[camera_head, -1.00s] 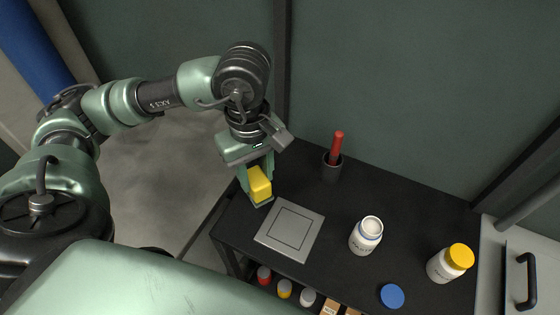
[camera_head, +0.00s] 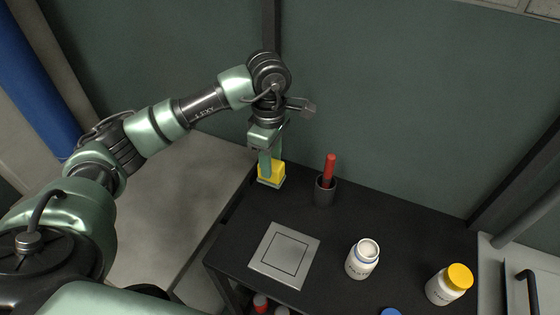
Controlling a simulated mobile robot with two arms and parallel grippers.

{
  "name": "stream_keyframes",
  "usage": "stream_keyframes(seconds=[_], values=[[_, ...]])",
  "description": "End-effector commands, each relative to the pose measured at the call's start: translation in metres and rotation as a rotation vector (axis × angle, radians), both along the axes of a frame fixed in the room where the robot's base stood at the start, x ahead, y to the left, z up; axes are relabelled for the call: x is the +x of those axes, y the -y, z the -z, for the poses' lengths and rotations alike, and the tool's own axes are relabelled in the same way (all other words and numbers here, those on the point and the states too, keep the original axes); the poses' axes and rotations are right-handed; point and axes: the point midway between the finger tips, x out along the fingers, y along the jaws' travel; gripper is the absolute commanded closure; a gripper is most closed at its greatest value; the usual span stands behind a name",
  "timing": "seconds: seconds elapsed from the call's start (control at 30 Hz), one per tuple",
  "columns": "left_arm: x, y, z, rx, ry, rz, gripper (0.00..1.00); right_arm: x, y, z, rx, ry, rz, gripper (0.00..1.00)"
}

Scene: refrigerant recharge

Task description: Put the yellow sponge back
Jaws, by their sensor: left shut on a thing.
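The yellow sponge (camera_head: 273,172) is in my left gripper (camera_head: 268,178), which is shut on it and points down. They are at the back left corner of the black table (camera_head: 225,245). A thin grey-green edge shows just under the sponge; I cannot tell whether it is a fingertip or a holder, or whether the sponge touches the surface below. My fingers hide part of the sponge's left side. My right gripper is not in view.
A dark cup (camera_head: 325,192) with a red-handled tool (camera_head: 330,166) stands just right of the sponge. A grey square plate (camera_head: 262,262), an open white jar (camera_head: 361,262) and a yellow-capped bottle (camera_head: 448,285) are nearer. A blue lid (camera_head: 391,312) shows at the bottom edge.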

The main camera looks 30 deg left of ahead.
Motion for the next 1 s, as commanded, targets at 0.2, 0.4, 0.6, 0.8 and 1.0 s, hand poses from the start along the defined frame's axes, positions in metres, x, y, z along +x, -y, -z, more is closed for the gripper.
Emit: stream_keyframes(seconds=[0.2,0.4,0.6,0.8,1.0], values=[[0.047,-0.001,-0.002,-0.002,0.000,-0.001,1.00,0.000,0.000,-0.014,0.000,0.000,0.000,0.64],[0.047,-0.002,0.027,-0.001,-0.003,0.001,1.00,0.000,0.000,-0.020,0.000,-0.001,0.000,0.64],[0.047,-0.002,0.041,0.000,-0.003,0.001,1.00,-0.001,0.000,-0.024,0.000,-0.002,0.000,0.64],[0.050,-0.002,0.065,-0.002,-0.003,-0.001,1.00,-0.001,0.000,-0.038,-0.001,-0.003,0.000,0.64],[0.052,-0.003,0.070,0.000,0.002,0.001,1.00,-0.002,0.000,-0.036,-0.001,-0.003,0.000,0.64]])
